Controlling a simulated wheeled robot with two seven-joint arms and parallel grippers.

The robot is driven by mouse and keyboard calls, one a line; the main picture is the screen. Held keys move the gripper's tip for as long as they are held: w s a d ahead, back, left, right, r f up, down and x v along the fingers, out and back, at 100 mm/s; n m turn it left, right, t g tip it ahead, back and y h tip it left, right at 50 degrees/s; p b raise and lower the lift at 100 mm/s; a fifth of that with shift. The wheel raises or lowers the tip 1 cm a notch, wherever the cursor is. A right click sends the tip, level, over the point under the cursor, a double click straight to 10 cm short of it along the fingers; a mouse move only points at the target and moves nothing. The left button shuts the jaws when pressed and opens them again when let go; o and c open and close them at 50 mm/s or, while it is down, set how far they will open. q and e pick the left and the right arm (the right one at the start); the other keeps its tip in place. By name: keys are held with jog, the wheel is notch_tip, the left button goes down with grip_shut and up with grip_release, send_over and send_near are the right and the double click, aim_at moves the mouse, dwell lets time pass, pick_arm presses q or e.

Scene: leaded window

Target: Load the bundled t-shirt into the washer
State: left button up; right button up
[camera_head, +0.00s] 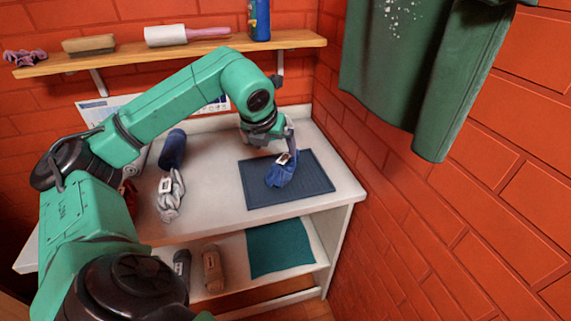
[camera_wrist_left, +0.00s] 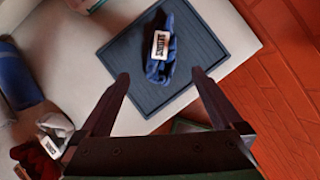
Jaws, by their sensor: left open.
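A blue cloth bundle (camera_head: 281,176) with a white label lies on a dark blue ribbed mat (camera_head: 315,186) on the white counter. In the left wrist view the bundle (camera_wrist_left: 160,60) lies ahead of the fingertips. The label print is too small to read surely, so I cannot tell whether this is the t-shirt. My left gripper (camera_head: 289,147) is open and empty at the bundle's far side in the head view; contact cannot be told. A pale grey labelled bundle (camera_head: 171,197) and a partly hidden red bundle (camera_head: 128,192) lie to the left. No washer shows.
A dark blue roll (camera_head: 173,149) stands or lies behind the grey bundle. The shelf below holds a teal mat (camera_head: 280,248) and two bundles (camera_head: 212,268). A wooden wall shelf (camera_head: 170,54) is above, and a green garment (camera_head: 420,75) hangs at right.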

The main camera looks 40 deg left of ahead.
aim_at(280, 162)
pick_arm(q)
jog(key=p+x, duration=0.4)
jog(key=x, duration=0.8)
jog(key=shift+f, duration=0.35)
jog(key=shift+w+a+f, duration=0.1)
jog(key=shift+w+f, duration=0.05)
jog(key=shift+f, duration=0.15)
jog(key=c, duration=1.5)
notch_tip(280, 162, up, 9)
jog(key=shift+w+f+b, duration=0.1)
jog(key=shift+f+b, duration=0.1)
jog(key=shift+b, duration=0.6)
notch_tip(280, 162, up, 11)
jog(key=shift+r+p, duration=0.25)
jog(key=shift+p, duration=0.1)
